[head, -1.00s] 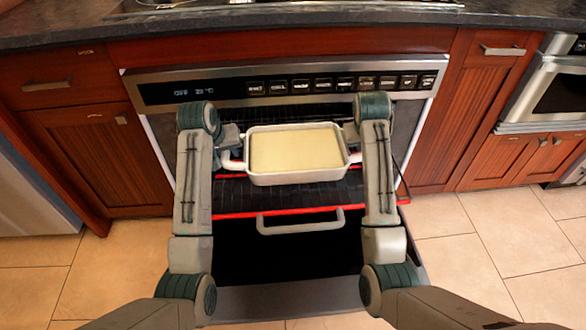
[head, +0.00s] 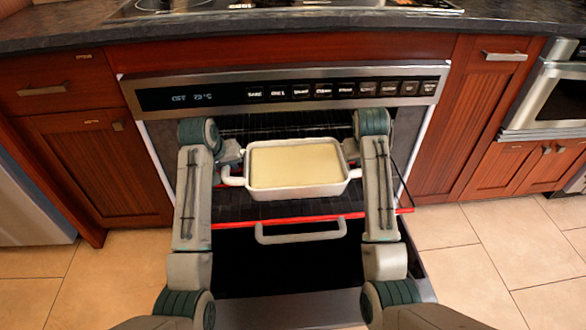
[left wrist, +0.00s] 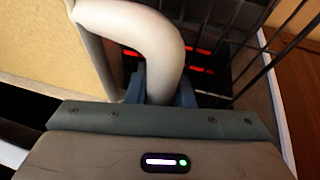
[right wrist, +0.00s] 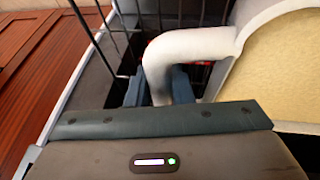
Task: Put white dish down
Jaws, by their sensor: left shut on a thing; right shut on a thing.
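The white dish (head: 296,192) is a rectangular pan with a pale yellow filling and a looped handle on each short side. It is level over the pulled-out oven rack (head: 275,210); I cannot tell whether it touches the rack. My left gripper (head: 232,165) is shut on the dish's left handle, which fills the left wrist view (left wrist: 140,35). My right gripper (head: 350,155) is at the right side of the dish. In the right wrist view its jaws (right wrist: 160,85) are shut on the right handle (right wrist: 190,48).
The oven door (head: 290,305) is folded down, with its handle (head: 300,232) in front of the rack's red edge (head: 280,221). The control panel (head: 290,90) is just behind the dish. Wooden cabinets (head: 95,165) flank the oven, and a dark countertop (head: 70,25) is above.

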